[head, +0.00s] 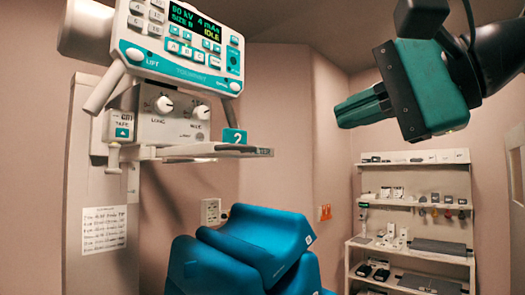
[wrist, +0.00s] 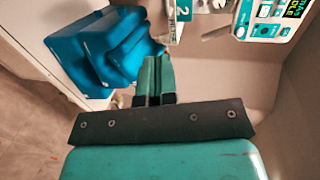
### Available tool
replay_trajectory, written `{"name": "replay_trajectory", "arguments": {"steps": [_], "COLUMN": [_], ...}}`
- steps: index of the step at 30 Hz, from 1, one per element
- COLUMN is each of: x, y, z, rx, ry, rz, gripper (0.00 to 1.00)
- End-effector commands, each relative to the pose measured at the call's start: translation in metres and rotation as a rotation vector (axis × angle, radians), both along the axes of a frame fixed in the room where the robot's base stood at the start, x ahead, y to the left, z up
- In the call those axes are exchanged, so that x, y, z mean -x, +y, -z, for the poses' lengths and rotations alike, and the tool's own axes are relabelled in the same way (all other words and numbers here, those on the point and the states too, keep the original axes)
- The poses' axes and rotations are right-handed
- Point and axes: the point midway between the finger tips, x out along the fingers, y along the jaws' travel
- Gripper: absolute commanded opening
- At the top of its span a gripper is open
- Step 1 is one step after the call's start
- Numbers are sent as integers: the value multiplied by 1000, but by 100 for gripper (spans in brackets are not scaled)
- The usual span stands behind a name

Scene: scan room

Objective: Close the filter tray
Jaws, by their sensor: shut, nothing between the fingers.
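The filter tray (head: 225,150) looks to be the flat grey plate under the knob box of the X-ray head in the head view. It sticks out to the right past the box, with a teal tag marked 2 (head: 234,136) by its outer part. The tag also shows at the top of the wrist view (wrist: 181,12). My gripper (head: 345,112) is at the right in the head view, clear of the tray with a wide gap between. Its green fingers are together and empty. They also show in the wrist view (wrist: 154,72).
The knob box (head: 172,115) and control panel (head: 185,45) are above the tray. Blue padded blocks (head: 262,240) are below it. A white shelf rack (head: 415,200) with small items stands at the back right. Open air lies between my gripper and the tray.

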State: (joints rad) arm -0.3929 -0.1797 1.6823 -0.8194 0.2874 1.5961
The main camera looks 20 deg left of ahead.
Motion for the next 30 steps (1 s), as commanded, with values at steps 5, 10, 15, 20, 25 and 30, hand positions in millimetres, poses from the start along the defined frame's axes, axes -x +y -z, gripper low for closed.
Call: {"name": "replay_trajectory", "arguments": {"steps": [5, 10, 15, 20, 25, 30], "x": [-3, -13, -27, -38, -45, -47], "y": [15, 45, 79, 105, 123, 129], "z": [-6, 0, 8, 14, 20, 23], "rx": [-29, -27, -25, -25, -25, -27], "ry": [21, 22, 22, 20, 18, 16], "rz": [-5, -6, -3, -2, 0, 0], "gripper": [0, 0, 0, 0, 0, 0]}}
